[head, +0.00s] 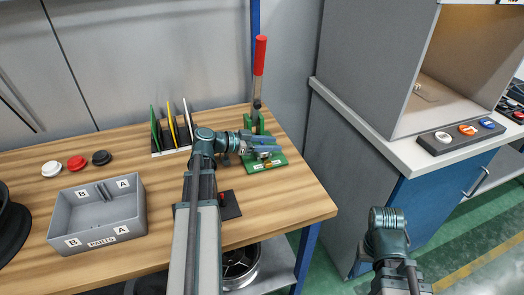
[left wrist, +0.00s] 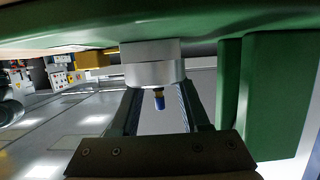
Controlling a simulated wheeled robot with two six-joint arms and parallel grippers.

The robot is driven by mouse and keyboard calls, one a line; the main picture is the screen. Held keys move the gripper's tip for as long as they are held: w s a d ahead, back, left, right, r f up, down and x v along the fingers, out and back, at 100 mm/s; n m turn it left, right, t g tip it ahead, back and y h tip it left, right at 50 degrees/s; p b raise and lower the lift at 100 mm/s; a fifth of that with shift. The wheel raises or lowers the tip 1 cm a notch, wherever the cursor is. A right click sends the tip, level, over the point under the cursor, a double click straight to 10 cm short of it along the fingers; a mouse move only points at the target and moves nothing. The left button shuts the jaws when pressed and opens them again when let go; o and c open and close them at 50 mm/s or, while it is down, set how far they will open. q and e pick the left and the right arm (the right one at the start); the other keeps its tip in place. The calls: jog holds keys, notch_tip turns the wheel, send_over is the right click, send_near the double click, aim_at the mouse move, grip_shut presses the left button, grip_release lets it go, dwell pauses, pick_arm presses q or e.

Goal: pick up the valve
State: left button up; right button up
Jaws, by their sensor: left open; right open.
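My left gripper (head: 276,142) reaches in over the green fixture (head: 272,171) at the right of the bench. The silver body (left wrist: 153,73) sits close under the green fixture plate (left wrist: 200,20) in this view. I cannot tell whether the fingers touch it. In the head view the gripper covers most of this part. My right arm shows at the lower right; its fingers do not show.
A red-handled lever (head: 259,58) rises behind the fixture. A rack of coloured plates (head: 172,130) stands left of my left arm, and a grey parts bin (head: 97,210) further left. A grey cabinet (head: 370,180) stands at the right.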

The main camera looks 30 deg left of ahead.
pick_arm(q)
grip_shut()
jog(key=shift+r, duration=0.15)
pick_arm(e)
jog(key=shift+r, duration=0.15)
